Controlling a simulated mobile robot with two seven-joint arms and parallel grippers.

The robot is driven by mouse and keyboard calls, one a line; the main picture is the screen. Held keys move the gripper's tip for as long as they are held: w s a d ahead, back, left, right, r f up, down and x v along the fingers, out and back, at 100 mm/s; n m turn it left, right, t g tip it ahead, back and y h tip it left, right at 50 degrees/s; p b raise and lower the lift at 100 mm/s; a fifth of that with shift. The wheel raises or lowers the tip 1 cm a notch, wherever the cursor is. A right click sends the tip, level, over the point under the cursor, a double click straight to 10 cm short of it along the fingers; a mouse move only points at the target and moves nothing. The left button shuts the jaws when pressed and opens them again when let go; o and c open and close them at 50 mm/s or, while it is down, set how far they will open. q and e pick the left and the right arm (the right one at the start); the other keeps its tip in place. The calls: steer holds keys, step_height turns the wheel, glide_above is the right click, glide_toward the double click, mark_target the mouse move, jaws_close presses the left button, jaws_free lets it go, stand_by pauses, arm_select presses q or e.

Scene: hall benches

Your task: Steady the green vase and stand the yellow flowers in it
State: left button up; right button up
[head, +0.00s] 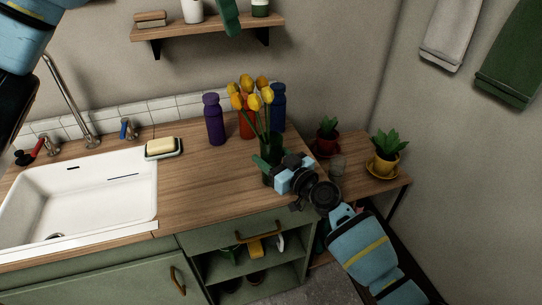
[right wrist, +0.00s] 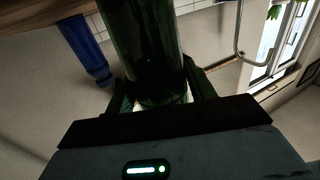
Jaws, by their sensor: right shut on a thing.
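The green vase (head: 270,152) is dark and translucent and stands upright near the right end of the wooden counter. The yellow flowers (head: 255,96) rise above it, with their stems running down into its mouth. My right gripper (head: 275,175) is shut on the vase's lower part from the right. In the right wrist view the vase (right wrist: 145,45) sits between the two fingers. Part of my left arm shows at the upper left of the head view, but its gripper does not show.
Purple (head: 214,120), red (head: 247,124) and blue (head: 278,108) bottles stand behind the vase. A soap dish (head: 163,154) and white sink (head: 85,190) are left. A shelf (head: 205,26) hangs above.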

steer(key=o, duration=1.3)
steer(key=v, duration=1.2)
